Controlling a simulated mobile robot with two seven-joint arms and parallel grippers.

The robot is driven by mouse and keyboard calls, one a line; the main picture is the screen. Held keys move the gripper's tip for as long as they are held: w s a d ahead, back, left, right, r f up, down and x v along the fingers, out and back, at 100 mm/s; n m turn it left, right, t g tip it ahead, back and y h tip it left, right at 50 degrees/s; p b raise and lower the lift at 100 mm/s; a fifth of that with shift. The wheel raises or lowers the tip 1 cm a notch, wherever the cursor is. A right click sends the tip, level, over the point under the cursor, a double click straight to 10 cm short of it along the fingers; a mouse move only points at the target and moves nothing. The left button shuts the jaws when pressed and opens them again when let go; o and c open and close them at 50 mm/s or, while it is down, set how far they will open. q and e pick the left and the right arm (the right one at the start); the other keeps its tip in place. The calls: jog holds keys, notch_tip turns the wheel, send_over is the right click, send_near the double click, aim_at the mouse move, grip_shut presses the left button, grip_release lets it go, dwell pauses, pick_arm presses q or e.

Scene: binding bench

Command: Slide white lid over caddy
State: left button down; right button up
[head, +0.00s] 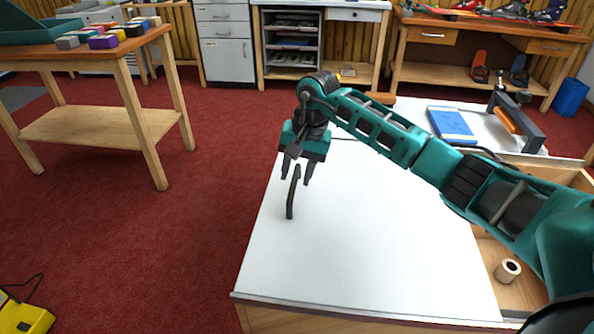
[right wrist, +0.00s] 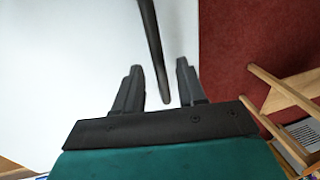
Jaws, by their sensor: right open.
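A large flat white panel (head: 370,230), which looks like the lid, spans the front of the bench. A dark bar handle (head: 290,203) stands near its left edge. To the right is an open wooden compartment (head: 520,295), which looks like the caddy; my right arm hides part of it. My right gripper (head: 296,178) is open at the handle's far end. In the right wrist view, the handle (right wrist: 153,45) runs between the open fingers (right wrist: 159,66), with visible gaps on both sides. My left gripper is not in view.
A pale roll (head: 508,270) lies in the compartment. Behind are a blue book (head: 453,125) and a dark frame with an orange bar (head: 508,118). A wooden table (head: 95,118) with coloured blocks stands at left. The panel around the handle is clear.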

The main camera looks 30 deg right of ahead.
grip_shut()
dwell(0.6)
